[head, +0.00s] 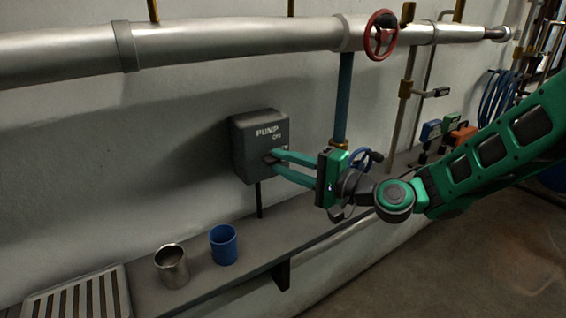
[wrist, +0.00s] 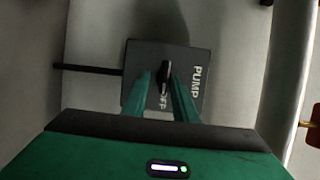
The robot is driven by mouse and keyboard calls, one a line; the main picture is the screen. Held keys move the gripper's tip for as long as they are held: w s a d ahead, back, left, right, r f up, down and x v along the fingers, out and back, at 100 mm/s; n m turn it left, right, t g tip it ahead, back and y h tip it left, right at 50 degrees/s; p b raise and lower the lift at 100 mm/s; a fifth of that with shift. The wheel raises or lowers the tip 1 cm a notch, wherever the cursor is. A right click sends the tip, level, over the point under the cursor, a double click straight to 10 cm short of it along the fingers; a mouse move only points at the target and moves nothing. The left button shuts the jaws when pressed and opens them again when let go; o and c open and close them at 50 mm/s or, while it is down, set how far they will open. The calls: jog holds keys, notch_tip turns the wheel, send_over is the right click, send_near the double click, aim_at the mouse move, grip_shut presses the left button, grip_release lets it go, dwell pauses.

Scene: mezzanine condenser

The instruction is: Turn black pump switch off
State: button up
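The dark grey pump switch box (head: 245,150), lettered PUMP and OFF, is fixed to the wall in the middle of the head view. In the wrist view its face (wrist: 203,100) appears turned sideways. A black knob (wrist: 165,71) is on that face, its long side parallel to the PUMP lettering. My gripper (head: 275,158) reaches the box from the right, its green fingers at the front face. In the wrist view the fingers stand apart, one on each side of the knob, with gaps visible. Whether they touch the face is unclear. The knob is hidden by the fingers in the head view.
A ledge (head: 200,283) below the box holds a metal cup (head: 171,266), a blue cup (head: 223,245) and a slatted grate (head: 80,297). A large pipe (head: 230,42) with a red handwheel (head: 381,35) runs above. A vertical blue pipe (head: 344,98) stands right of the box.

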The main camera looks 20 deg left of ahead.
jog(key=shift+s+r, duration=0.15)
jog(key=v, duration=1)
jog(key=shift+d, duration=0.3)
